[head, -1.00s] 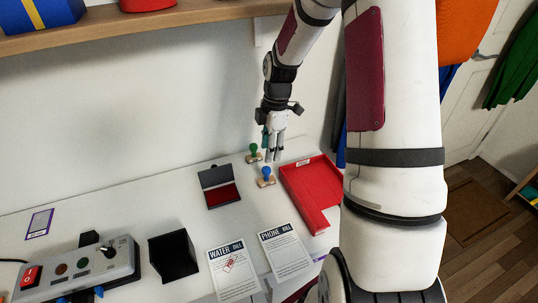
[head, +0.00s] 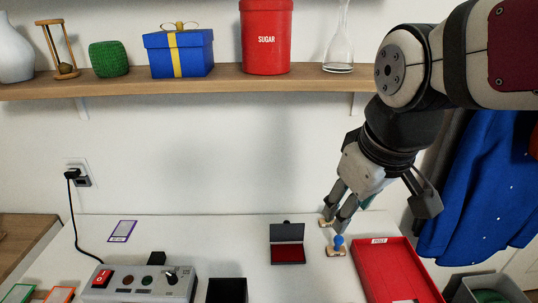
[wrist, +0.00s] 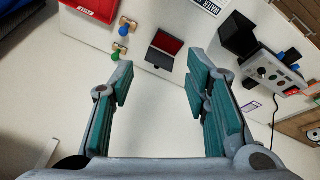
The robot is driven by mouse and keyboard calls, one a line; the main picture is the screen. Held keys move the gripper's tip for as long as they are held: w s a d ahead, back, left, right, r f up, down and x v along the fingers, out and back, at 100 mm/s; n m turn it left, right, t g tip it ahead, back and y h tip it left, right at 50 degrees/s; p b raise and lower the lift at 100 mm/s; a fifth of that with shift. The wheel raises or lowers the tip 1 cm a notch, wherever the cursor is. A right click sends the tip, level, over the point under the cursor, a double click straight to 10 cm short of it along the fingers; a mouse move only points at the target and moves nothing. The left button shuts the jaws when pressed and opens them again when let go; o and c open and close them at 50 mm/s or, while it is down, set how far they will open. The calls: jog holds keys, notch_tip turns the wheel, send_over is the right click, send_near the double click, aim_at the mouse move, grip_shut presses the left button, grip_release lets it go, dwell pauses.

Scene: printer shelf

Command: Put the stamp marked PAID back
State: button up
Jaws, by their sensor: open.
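Two stamps with wooden bases stand on the white table. The blue-handled stamp (head: 338,247) is just left of the red tray; it also shows in the wrist view (wrist: 126,28). The green-handled stamp (wrist: 121,54) stands close beside it; in the head view its base (head: 325,221) shows, with the handle hidden behind my fingers. I cannot read which stamp is marked PAID. My gripper (head: 335,207) is open and empty, above and near the stamps.
An open ink pad (head: 288,252) lies left of the stamps. The red tray (head: 395,262) with a small label stands right of them. A grey control box (head: 140,283) and a black holder (head: 227,290) are at the front left. A wooden shelf (head: 210,82) runs above.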

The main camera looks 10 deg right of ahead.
jog(key=s+a+m+t, duration=0.1)
jog(key=s+m, duration=0.2)
jog(key=s, duration=0.2)
jog(key=shift+s+a+r+y, duration=0.3)
jog(key=shift+s+a+r, duration=0.05)
jog(key=shift+s+a, duration=0.05)
dwell(0.8)
